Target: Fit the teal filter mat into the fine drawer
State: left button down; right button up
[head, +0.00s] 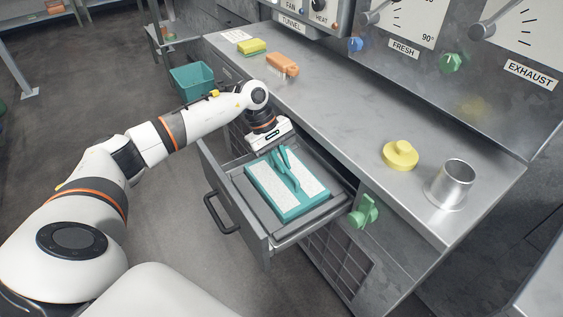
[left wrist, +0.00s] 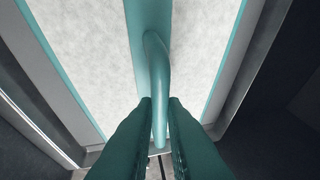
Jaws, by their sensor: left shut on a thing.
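The teal filter mat (head: 259,184), a teal frame with two pale speckled panels and a raised central grip bar, lies inside the outline of the open grey drawer (head: 246,226). It looks roughly level; I cannot tell whether it rests fully on the drawer floor. My left gripper (head: 284,163) reaches in from the back and its teal fingers are shut on the mat's bar. In the left wrist view the fingers (left wrist: 160,104) stand on both sides of the bar, with the mat's pale panel (left wrist: 85,40) beyond and drawer walls alongside. My right gripper is out of view.
A green knob (head: 364,211) sits right of the drawer. On the steel counter (head: 340,110) are a yellow lidded piece (head: 400,154), a metal cup (head: 452,184), an orange brush (head: 283,63) and a yellow sponge (head: 252,46). A teal bin (head: 192,80) stands behind my left arm.

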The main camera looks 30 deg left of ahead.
pick_arm(q)
jog(key=shift+s+f, duration=0.2)
jog(key=shift+f, duration=0.15)
jog(key=c, duration=1.5)
grip_release()
jog(key=shift+w+f, duration=0.15)
jog(key=shift+r, duration=0.2)
